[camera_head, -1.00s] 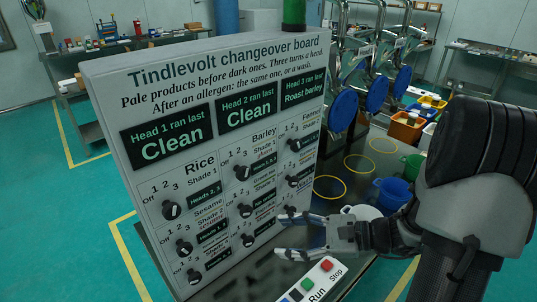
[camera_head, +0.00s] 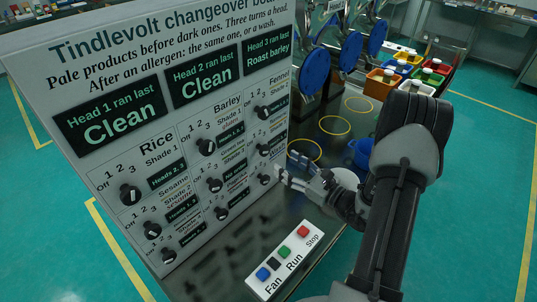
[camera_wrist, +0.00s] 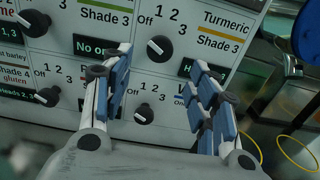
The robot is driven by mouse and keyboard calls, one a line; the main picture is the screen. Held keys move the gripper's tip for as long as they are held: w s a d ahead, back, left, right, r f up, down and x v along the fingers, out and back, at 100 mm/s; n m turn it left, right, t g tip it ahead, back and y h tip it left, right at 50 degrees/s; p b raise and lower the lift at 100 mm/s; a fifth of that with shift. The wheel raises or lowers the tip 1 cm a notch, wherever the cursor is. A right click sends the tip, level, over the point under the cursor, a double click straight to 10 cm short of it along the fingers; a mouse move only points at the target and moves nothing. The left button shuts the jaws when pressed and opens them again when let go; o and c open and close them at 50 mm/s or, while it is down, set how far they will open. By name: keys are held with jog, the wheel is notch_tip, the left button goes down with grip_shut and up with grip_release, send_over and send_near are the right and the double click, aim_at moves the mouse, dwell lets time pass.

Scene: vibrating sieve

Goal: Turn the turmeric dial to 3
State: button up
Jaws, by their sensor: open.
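The turmeric dial (camera_wrist: 159,48) is a black round knob with a white mark on the grey board. Its mark points up and left, towards Off. In the head view it is the middle knob (camera_head: 263,150) of the right column. My gripper (camera_wrist: 158,60) is open and empty, with blue-padded fingers facing the board. In the wrist view the fingertips stand left and lower right of the turmeric dial, apparently short of it. The right finger partly covers the small display under the turmeric label. In the head view my gripper (camera_head: 287,166) is just right of the board's lower right knobs.
Another knob (camera_wrist: 144,115) sits just below the turmeric dial, and a knob (camera_wrist: 47,97) lies to the left. A button box (camera_head: 285,260) lies on the dark table in front.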

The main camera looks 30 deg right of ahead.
aim_at(267, 152)
jog(key=b+x, duration=0.1)
jog(key=x, duration=0.7)
jog(key=shift+w+a, duration=0.15)
jog(key=shift+w, duration=0.25)
jog(key=shift+c, duration=0.5)
jog(key=c, duration=1)
